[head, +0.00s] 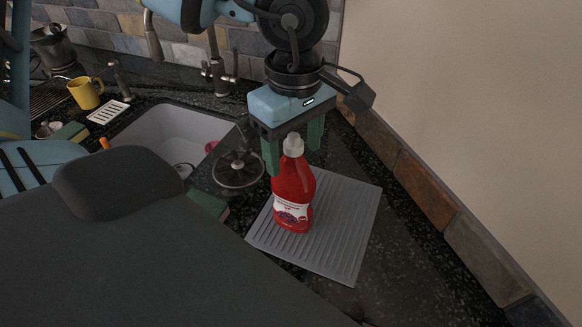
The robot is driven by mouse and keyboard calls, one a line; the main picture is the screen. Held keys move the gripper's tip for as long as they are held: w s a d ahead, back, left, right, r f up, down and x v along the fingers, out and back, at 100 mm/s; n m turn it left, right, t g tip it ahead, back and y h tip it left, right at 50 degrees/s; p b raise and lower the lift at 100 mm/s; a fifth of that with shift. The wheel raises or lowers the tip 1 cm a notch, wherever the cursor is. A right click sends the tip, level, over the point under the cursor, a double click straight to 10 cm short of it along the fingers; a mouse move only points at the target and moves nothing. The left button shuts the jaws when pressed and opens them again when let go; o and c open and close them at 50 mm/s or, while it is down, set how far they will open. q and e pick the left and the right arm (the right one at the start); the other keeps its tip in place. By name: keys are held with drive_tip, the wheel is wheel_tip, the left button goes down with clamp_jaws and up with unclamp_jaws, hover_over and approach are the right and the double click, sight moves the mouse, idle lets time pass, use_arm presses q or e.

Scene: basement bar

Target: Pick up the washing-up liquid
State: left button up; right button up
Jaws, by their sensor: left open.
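The washing-up liquid (292,190) is a red bottle with a whitish cap and a printed label. It stands upright on a grey ribbed draining mat (345,225) on the dark counter. My left gripper (293,158) points down just behind the bottle's upper part. Its two green fingers are apart, one on each side of the bottle's cap in the picture. Whether they touch the bottle cannot be told. My right gripper is not in view.
A white sink (170,135) with a tap (217,70) lies to the left. A dark round strainer (240,170) sits close left of the bottle. A yellow mug (86,93) and a white soap dish (108,112) stand further left. A stone-tiled wall edge (425,185) bounds the right.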

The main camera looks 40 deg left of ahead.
sight(293, 186)
use_arm(q)
drive_tip(key=shift+f, duration=1.15)
drive_tip(key=shift+c, duration=0.4)
clamp_jaws()
